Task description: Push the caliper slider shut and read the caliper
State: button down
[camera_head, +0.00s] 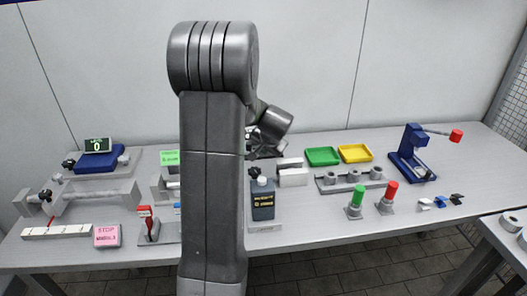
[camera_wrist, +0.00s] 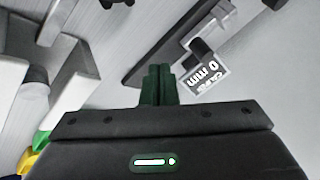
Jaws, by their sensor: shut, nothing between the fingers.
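The wrist view shows a dark grey bar (camera_wrist: 150,62) with a dark block (camera_wrist: 201,47) on it. Beside the block is a small display (camera_wrist: 207,77) that seems to read caliper and 0 mm, upside down; I take this to be the caliper. My gripper (camera_wrist: 160,72) is shut and empty. Its fingertips are close to the bar's near end in the picture; I cannot tell whether they touch. In the head view my arm hides most of the gripper and the middle of the bench. A green display (camera_head: 170,157) shows left of my arm, its text too small to read.
A dark bottle (camera_head: 262,200) stands right of my arm. Green (camera_head: 322,156) and yellow (camera_head: 355,153) trays lie behind a block with cups (camera_head: 350,180). A blue stand (camera_head: 412,152) is at the right. A pink STOP block (camera_head: 107,236) and a red-handled device (camera_head: 148,225) are at the left.

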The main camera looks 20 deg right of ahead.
jog(key=v, duration=0.8)
jog(key=shift+a+r, duration=0.35)
jog(key=shift+a, duration=0.05)
jog(key=shift+w+f, duration=0.1)
jog(key=shift+w, duration=0.05)
dwell(0.4)
